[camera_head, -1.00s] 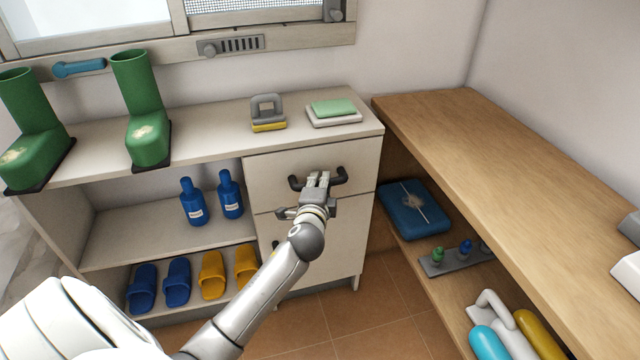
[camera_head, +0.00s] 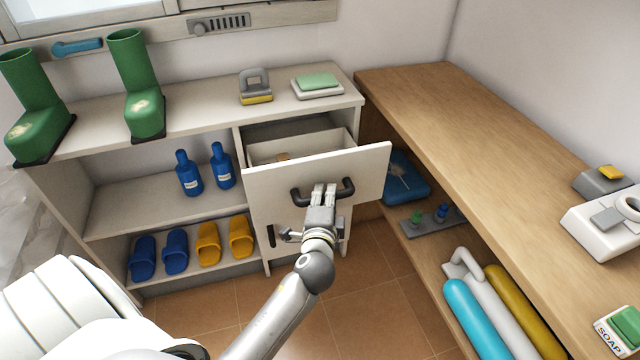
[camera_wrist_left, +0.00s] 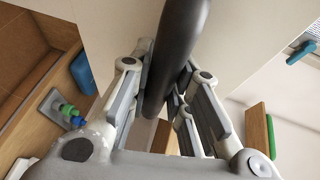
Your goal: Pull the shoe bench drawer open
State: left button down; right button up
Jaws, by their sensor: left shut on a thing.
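The shoe bench (camera_head: 92,160) is a pale cabinet with open shelves on its left side. The drawer's dark bar handle (camera_head: 347,188) is on the front. My left gripper (camera_head: 324,190) is shut on this handle. In the left wrist view the dark handle (camera_wrist_left: 178,50) runs between the gripper's fingers (camera_wrist_left: 160,95). My right gripper is not in view.
Green boots (camera_head: 140,100), a grey-and-yellow item (camera_head: 256,88) and a green-topped block (camera_head: 317,82) stand on the bench top. Blue bottles (camera_head: 188,175) and slippers (camera_head: 240,238) fill the shelves. A wooden counter (camera_head: 470,130) stands close on the right. Tiled floor (camera_head: 375,290) is clear in front.

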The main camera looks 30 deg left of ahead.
pick_arm(q)
jog(key=shift+s+d, duration=0.65)
jog(key=shift+d, duration=0.1)
jog(key=c, duration=1.6)
grip_release()
jog(key=v, duration=1.2)
jog(key=shift+f, duration=0.15)
